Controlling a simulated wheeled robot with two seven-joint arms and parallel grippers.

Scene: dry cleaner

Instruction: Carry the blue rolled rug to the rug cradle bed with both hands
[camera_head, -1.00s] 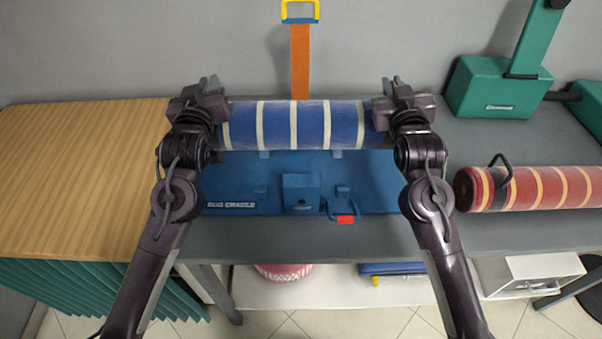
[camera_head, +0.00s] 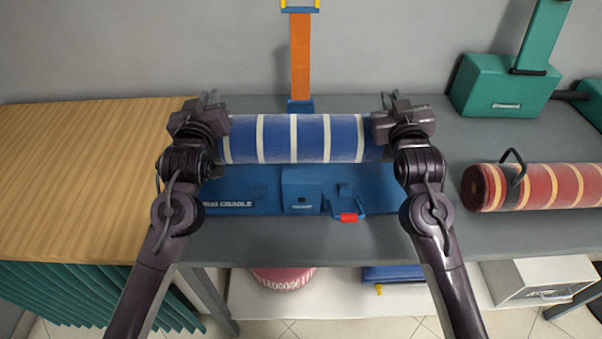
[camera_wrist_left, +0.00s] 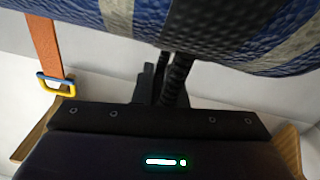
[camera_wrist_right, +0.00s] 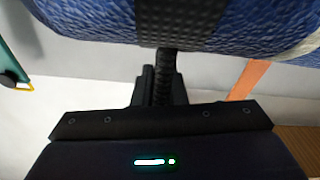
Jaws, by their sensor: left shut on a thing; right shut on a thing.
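The blue rolled rug (camera_head: 310,138) with cream stripes lies level between my two grippers in the head view. My left gripper (camera_head: 213,118) is at its left end and my right gripper (camera_head: 390,116) at its right end. Each is shut on a dark strap or handle at the rug, which shows in the left wrist view (camera_wrist_left: 205,25) and the right wrist view (camera_wrist_right: 165,20). The blue rug cradle (camera_head: 262,203) is on the grey table below and in front of the rug. The rug hides the cradle's rear part. I cannot tell whether rug and cradle touch.
An orange strap (camera_head: 300,55) with a yellow and blue buckle rises behind the cradle. A red latch (camera_head: 349,217) is at the cradle's front. A red striped roll (camera_head: 535,187) lies to the right. A green machine (camera_head: 505,88) stands behind it. A wooden top (camera_head: 75,175) is at left.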

